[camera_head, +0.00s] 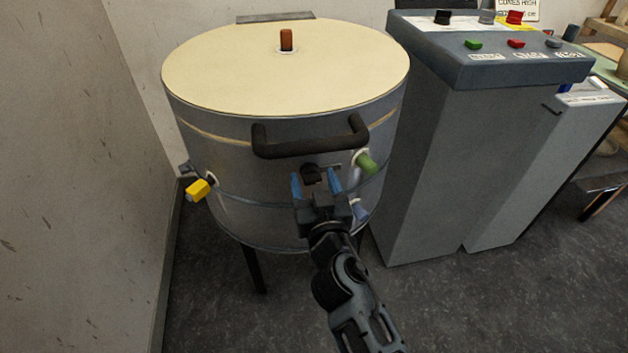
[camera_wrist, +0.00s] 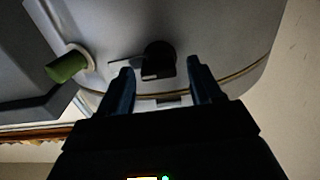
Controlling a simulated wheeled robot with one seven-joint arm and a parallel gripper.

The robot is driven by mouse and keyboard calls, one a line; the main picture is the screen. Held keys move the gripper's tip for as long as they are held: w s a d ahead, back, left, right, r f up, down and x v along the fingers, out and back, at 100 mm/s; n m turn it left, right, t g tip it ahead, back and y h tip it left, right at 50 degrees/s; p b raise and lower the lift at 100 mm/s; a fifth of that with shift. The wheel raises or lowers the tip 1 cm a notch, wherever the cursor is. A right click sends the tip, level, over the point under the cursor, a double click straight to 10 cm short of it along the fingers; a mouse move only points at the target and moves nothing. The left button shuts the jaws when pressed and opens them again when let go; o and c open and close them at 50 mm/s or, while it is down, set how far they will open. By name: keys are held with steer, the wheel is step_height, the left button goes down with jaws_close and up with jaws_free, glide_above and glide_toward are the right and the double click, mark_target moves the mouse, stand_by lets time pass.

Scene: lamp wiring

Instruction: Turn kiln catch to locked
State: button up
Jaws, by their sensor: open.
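The kiln (camera_head: 240,165) is a round grey drum with a cream lid (camera_head: 285,70). Its catch, a dark knob (camera_head: 311,173), sits on the front wall below the black handle bar (camera_head: 310,140). The catch also shows in the wrist view (camera_wrist: 158,60), with a pale plate (camera_wrist: 125,63) beside it. My gripper (camera_head: 316,184) has blue fingers and is open. In the wrist view the fingertips (camera_wrist: 159,65) stand either side of the catch, with gaps between. I cannot tell whether they reach to its depth.
A green plug (camera_head: 367,162) sticks out right of the catch and shows in the wrist view (camera_wrist: 66,67). A yellow plug (camera_head: 199,189) is on the kiln's left. A grey control console (camera_head: 480,60) stands close on the right; a wall is at left.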

steer(key=shift+w, duration=0.1)
steer(key=c, duration=1.1)
steer(key=shift+o, duration=0.2)
steer(key=n+b, duration=0.1)
steer(key=n, duration=0.3)
steer(key=shift+a+n, duration=0.1)
steer(key=shift+n, duration=0.3)
steer(key=n, duration=0.4)
steer(key=shift+a+n, duration=0.1)
steer(key=shift+n, duration=0.2)
steer(key=n, duration=0.4)
steer(key=shift+a+f+n, duration=0.1)
steer(key=shift+f+n, duration=0.05)
steer(key=shift+n, duration=0.15)
steer(key=shift+f+n+p, duration=0.1)
steer(key=shift+n+p, duration=0.2)
steer(key=shift+n, duration=1.7)
